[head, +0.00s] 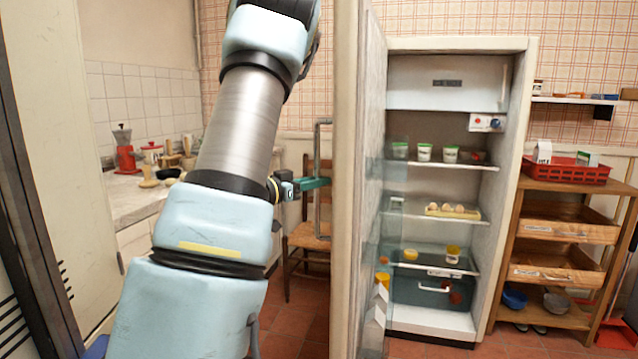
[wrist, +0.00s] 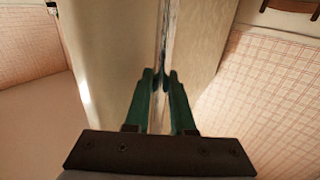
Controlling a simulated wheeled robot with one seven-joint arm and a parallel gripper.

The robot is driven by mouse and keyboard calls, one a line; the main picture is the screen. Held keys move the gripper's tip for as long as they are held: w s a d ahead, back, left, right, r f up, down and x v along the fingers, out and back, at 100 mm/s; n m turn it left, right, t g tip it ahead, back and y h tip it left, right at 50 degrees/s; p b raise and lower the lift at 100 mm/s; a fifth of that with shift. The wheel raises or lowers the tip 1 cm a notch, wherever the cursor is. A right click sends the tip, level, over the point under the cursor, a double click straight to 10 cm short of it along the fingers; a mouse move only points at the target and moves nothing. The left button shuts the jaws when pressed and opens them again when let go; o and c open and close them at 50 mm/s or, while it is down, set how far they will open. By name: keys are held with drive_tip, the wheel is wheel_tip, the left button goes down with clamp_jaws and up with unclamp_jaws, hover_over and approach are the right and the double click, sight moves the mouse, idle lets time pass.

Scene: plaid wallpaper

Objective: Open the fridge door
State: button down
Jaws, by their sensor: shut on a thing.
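The fridge (head: 515,180) stands at centre right with its inside in full view. Its door (head: 346,200) is swung wide open and shows nearly edge-on, pointing towards me. A grey vertical bar handle (head: 317,150) is on the door's outer, left side. My gripper (head: 318,183) reaches it from the left, its green fingers shut on the handle about midway along. In the wrist view my green fingers (wrist: 163,85) close around the thin handle bar, with the pale door behind. The exact contact at the fingertips is hard to make out.
Fridge shelves hold small tubs (head: 424,152), eggs (head: 452,210) and jars. A wooden chair (head: 305,238) stands behind the door's left side. A counter (head: 130,198) is at left. A wooden rack (head: 560,255) with a red basket (head: 563,172) stands right of the fridge.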

drive_tip(key=shift+r, duration=0.15)
drive_tip(key=c, duration=0.8)
unclamp_jaws()
drive_tip(key=shift+o, duration=0.2)
drive_tip(key=b+v, duration=0.2)
drive_tip(key=v, duration=0.8)
drive_tip(key=shift+s+a, duration=0.3)
